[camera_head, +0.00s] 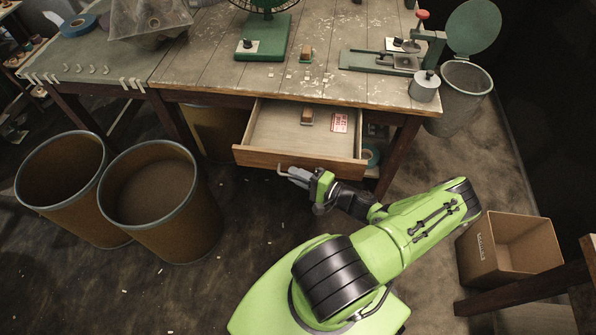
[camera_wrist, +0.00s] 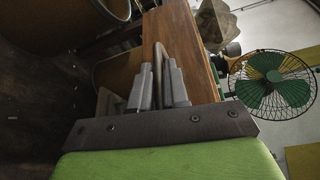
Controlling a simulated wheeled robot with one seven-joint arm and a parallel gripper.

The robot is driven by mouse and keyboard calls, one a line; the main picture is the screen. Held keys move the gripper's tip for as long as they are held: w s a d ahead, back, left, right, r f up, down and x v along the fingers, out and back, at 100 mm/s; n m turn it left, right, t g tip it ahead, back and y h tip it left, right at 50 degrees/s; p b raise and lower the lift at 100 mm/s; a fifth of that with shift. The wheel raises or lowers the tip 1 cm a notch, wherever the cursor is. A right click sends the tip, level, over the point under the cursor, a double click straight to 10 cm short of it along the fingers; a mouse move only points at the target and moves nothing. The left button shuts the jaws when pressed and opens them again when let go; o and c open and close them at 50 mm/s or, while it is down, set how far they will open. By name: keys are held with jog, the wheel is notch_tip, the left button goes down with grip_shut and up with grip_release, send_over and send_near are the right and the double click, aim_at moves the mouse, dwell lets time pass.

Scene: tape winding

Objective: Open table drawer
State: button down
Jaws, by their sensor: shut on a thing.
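The wooden table drawer (camera_head: 270,132) is pulled out from under the worn wooden table (camera_head: 220,80). A small brown block (camera_head: 307,117) and a red-and-white label (camera_head: 340,122) lie inside it. My gripper (camera_head: 288,173) is at the drawer's front and shut on the metal drawer handle (camera_head: 283,168). In the wrist view the two grey fingertips (camera_wrist: 160,85) close around the handle (camera_wrist: 159,52), with the drawer front (camera_wrist: 180,45) just beyond. The inside of the drawer is out of sight in the wrist view.
Two open brown barrels (camera_head: 155,200) stand at the left. A cardboard box (camera_head: 508,245) stands on the floor at the right. A green fan (camera_head: 263,38) and a green device (camera_head: 375,62) stand on the tabletop. Floor in front of the drawer is free toward the left.

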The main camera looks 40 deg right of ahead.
dwell(0.3)
jog(key=c, duration=1.2)
grip_release()
jog(key=shift+s, duration=0.1)
jog(key=p+v, duration=0.1)
jog(key=v, duration=1.4)
jog(key=shift+s, duration=0.3)
jog(key=shift+d, duration=0.1)
